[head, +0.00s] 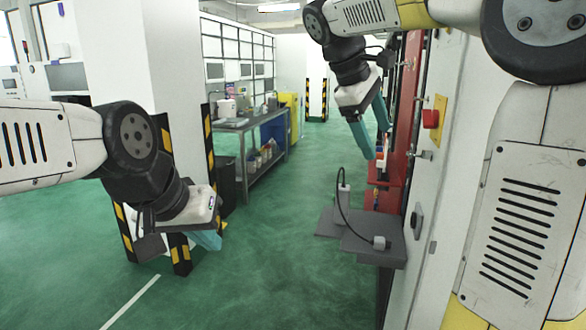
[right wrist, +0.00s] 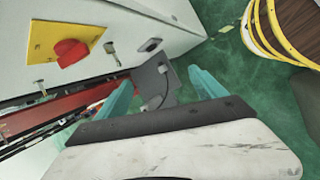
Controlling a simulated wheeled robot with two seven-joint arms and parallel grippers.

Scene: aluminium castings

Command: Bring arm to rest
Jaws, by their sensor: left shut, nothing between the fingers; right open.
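My left gripper (head: 208,240) has teal fingers and hangs low at the left in the head view, over the green floor. Its fingers are together with nothing between them. My right gripper (head: 376,132) is raised near the front of the machine at the right, pointing down. In the right wrist view its two teal fingers (right wrist: 160,95) stand wide apart with nothing held between them. Part of a grey fixture shows between and beyond those fingers.
A striped pillar and workbench (head: 250,125) stand behind. The green floor (head: 250,285) is open in the middle.

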